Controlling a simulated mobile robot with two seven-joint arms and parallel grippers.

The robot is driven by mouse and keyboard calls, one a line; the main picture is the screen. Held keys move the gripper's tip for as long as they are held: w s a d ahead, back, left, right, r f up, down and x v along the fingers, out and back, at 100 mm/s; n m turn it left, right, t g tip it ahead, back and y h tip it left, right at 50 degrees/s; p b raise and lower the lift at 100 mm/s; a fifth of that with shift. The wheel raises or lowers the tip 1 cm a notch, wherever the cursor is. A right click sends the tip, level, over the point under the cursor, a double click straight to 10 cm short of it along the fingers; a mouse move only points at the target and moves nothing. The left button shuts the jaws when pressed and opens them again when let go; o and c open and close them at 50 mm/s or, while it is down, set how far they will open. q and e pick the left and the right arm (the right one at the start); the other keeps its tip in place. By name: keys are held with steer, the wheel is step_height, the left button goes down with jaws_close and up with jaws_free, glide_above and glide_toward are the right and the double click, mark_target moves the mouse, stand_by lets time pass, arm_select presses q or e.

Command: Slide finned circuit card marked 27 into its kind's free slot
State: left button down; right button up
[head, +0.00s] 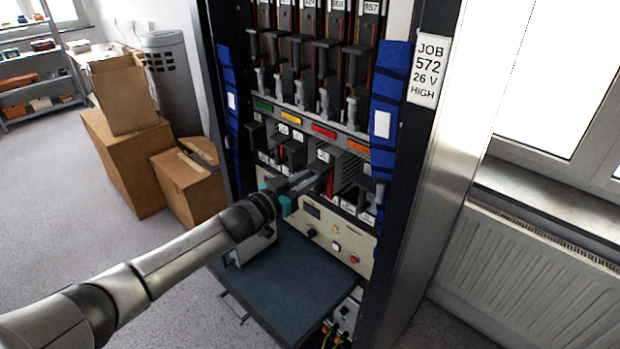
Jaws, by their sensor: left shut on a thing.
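My left gripper (316,177) reaches in from the lower left to the lower card row of the rack. It is shut on a dark card (326,164) with a small white label on top; the label is too small to read. The card is at the front of the row, and I cannot tell how far in it sits. Other dark cards (292,150) stand to its left. A ribbed dark part (352,166) shows to its right, and I cannot tell whether it is fins or slot guides. My right gripper is not in view.
Upper cards (320,75) with handles hang above a strip with green, yellow, red and orange labels (323,131). Blue padded straps (389,110) flank the opening. Below are a cream control panel (335,238) and a dark pull-out shelf (290,275). Cardboard boxes (125,150) stand left.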

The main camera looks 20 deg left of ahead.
mark_target(322, 167)
arm_select(q)
steer(key=shift+w+d+r, duration=0.1)
steer(key=shift+w, duration=0.2)
steer(key=shift+w+d+b, duration=0.25)
steer(key=shift+w+b, duration=0.3)
steer(key=shift+w, duration=0.15)
steer(key=shift+w+d, duration=0.25)
steer(key=shift+w, duration=0.2)
stand_by(1.0)
steer(key=c, duration=0.7)
jaws_free()
steer(key=shift+f+b, duration=0.65)
steer(key=shift+f, duration=0.05)
steer(key=shift+s, duration=0.1)
steer(key=shift+p+v, duration=1.8)
steer(key=shift+v, duration=0.6)
